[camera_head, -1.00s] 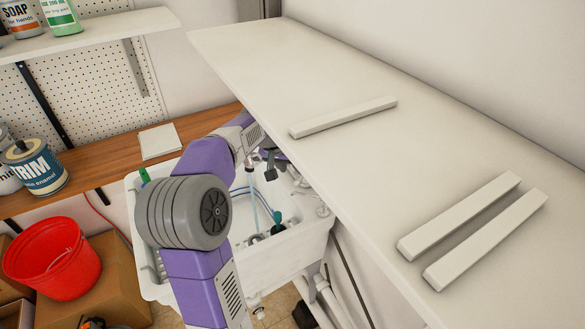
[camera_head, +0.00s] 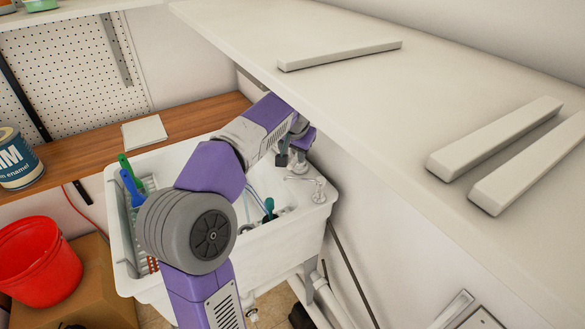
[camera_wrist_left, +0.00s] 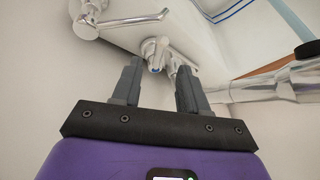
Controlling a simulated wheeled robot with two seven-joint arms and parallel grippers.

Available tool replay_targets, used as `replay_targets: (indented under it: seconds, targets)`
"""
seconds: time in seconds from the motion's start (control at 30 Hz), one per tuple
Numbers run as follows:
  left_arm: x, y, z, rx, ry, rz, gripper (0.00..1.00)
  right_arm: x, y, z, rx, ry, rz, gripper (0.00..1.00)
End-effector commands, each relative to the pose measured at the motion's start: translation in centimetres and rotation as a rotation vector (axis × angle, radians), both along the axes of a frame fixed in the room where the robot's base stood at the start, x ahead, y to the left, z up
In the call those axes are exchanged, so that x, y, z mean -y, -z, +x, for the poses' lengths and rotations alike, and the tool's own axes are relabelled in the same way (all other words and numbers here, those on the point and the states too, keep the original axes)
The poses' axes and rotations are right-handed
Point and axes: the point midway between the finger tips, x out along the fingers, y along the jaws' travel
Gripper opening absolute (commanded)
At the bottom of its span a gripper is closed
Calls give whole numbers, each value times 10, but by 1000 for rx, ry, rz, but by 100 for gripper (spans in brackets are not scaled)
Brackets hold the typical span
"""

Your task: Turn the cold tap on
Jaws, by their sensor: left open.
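The cold tap (camera_wrist_left: 154,50), a chrome knob with a blue mark, shows in the left wrist view just beyond and between my fingertips. My left gripper (camera_wrist_left: 158,66) is open, with one dark finger on each side of the knob's near end; I cannot tell whether either finger touches it. In the head view, my left arm reaches over the white sink (camera_head: 206,151) to the tap fittings (camera_head: 315,188) at its right rear, and the arm hides much of the gripper. My right gripper is not in view.
A white shelf (camera_head: 400,110) with several pale bars overhangs the sink's right side, close to my arm. Another chrome handle (camera_wrist_left: 85,28) is at the wrist view's upper left. A green-handled tool (camera_head: 268,206) stands in the sink. A red bucket (camera_head: 40,270) is at the left.

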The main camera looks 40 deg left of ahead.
Motion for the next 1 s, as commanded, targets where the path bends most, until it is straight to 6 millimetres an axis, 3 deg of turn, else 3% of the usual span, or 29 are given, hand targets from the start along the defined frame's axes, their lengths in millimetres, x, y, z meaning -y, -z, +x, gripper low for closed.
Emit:
replay_targets:
  seconds: [0.2,0.4,0.77,1.0]
  targets:
    - [-11,36,10,-5,-1,-2,43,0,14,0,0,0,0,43]
    - [-17,56,18,-2,0,-3,43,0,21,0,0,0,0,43]
    - [-19,60,20,0,1,-2,43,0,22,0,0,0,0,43]
    - [-19,60,20,0,1,-2,8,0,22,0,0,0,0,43]
